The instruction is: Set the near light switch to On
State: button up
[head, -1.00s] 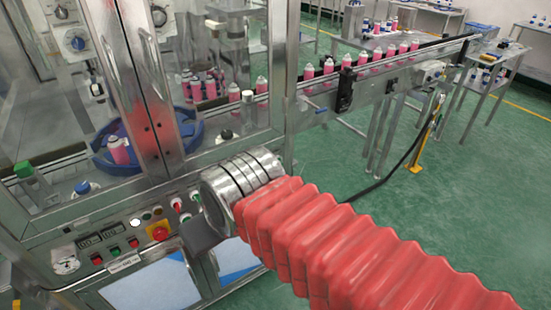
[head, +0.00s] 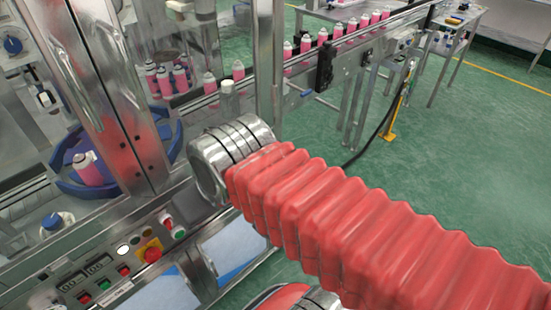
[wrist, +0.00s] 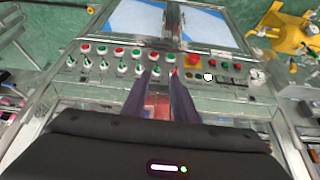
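The machine's control panel (head: 110,270) is at the lower left of the head view. Two small switches or buttons (head: 172,227) show at its right end, beside my arm. In the wrist view the panel (wrist: 140,62) carries several small switches (wrist: 104,65) with red and green lamps. No label is readable, so I cannot tell which is the near light switch, or its setting. My gripper (wrist: 161,74) has two dark fingers with a gap between them, over the panel's switch row; contact is unclear. In the head view my arm hides the gripper.
A red emergency stop on a yellow base (head: 151,251) sits on the panel. A conveyor with pink cans (head: 337,28) runs to the back right. Green floor (head: 450,150) is clear on the right.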

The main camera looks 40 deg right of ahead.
jog(key=shift+f, duration=0.1)
notch_tip(320, 180, down, 9)
jog(key=d+m+g+y, duration=0.1)
jog(key=m+g+y, duration=0.3)
jog(key=m+y, duration=0.15)
jog(key=w+d+f+m+t+y, duration=0.3)
jog(key=w+d+m+y, duration=0.2)
jog(key=m, duration=0.3)
jog(key=d+f+m+t+h, duration=0.3)
jog(key=d+m+t, duration=0.1)
jog(key=d, duration=0.4)
jog(key=s+d+f+m+t+h, duration=0.1)
jog(key=d+f+m+t+h, duration=0.2)
jog(key=d, duration=0.6)
jog(key=s+d+f+m+t+h, duration=0.1)
jog(key=d+f+m+t+h, duration=0.2)
jog(key=d+m+t, duration=0.3)
jog(key=d+m+h, duration=0.1)
jog(key=d+m, duration=0.2)
jog(key=shift+s+d, duration=0.25)
jog(key=shift+w, duration=0.15)
